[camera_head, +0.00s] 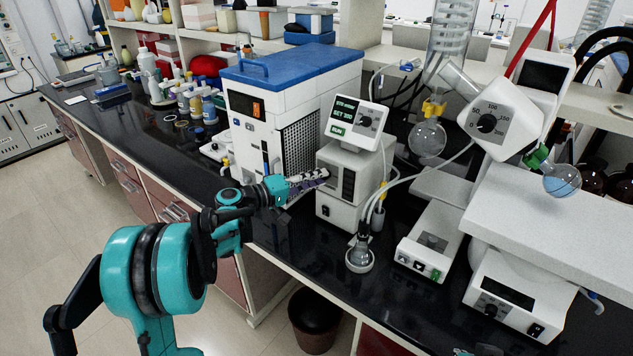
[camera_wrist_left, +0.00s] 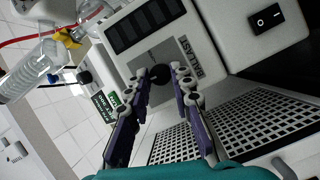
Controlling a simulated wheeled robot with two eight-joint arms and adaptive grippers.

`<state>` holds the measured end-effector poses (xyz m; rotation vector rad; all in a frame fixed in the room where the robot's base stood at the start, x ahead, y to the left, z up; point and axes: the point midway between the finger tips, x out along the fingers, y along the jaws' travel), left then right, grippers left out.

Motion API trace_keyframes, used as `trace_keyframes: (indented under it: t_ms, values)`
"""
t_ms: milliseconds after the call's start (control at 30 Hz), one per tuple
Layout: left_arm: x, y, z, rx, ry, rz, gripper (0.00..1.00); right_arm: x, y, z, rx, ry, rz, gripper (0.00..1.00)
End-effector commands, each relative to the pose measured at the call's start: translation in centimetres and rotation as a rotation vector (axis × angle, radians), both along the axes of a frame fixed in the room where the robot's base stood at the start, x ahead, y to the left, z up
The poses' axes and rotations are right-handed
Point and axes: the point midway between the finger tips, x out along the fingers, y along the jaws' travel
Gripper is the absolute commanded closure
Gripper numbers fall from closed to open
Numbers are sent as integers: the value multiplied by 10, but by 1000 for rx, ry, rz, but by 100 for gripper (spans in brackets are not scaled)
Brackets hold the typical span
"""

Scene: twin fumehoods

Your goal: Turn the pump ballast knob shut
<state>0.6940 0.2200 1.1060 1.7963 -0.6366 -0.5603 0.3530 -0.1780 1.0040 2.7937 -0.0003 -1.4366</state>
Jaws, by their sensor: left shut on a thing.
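The pump is the white box (camera_head: 343,205) on the black bench; it also shows in the left wrist view (camera_wrist_left: 207,22). The ballast knob (camera_wrist_left: 158,74) is small and black, on a grey dial plate beside the word BALLAST. In the head view the knob is hidden by the fingers. My left gripper (camera_head: 322,177) reaches in from the left to the pump's side. In the left wrist view its fingertips (camera_wrist_left: 165,74) lie on either side of the knob, shut on it. My right gripper is in neither view.
A blue-topped white chiller (camera_head: 290,100) stands close behind my left gripper. A controller with a screen (camera_head: 355,123) sits on the pump. Tubes and a round flask (camera_head: 359,256) stand to the right. Bare bench front (camera_head: 285,238) shows below the gripper.

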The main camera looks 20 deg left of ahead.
Motion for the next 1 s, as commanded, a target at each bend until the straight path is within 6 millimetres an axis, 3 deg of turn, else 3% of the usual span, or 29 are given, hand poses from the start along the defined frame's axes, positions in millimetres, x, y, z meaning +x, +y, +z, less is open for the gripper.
trace_keyframes:
  t_ms: [300, 800, 833, 900, 1000]
  values:
    - [0, 0, -2, -96, 36, 1, 100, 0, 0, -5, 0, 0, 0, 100]
    - [0, 0, -1, -111, 41, 1, 100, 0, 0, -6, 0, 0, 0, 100]
    - [0, 0, -1, -111, 41, 1, 73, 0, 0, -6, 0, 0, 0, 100]
    - [0, 0, -1, -111, 41, 1, 57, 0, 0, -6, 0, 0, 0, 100]
    - [0, 0, -1, -110, 41, 1, 57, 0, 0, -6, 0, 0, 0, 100]
